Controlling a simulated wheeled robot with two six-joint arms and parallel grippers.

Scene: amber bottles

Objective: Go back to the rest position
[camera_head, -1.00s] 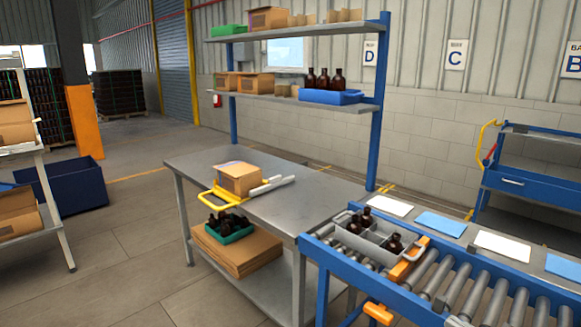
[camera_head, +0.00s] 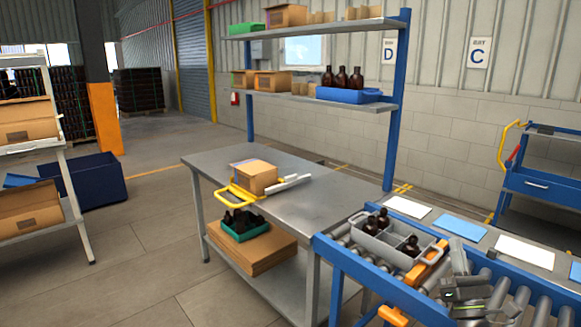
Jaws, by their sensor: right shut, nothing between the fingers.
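My right gripper (camera_head: 458,264) shows at the lower right, over the roller conveyor. It is shut and empty. It is to the right of a grey divided tote (camera_head: 367,243), apart from the bottles. The tote sits on the conveyor (camera_head: 518,303). My left gripper is not in view.
A steel table (camera_head: 320,195) carries a cardboard box (camera_head: 254,177) and a yellow-handled tool. Above it, a shelf holds a blue bin (camera_head: 348,96) and several amber bottles. A blue cart (camera_head: 540,185) stands at right. Floor at the lower left is clear.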

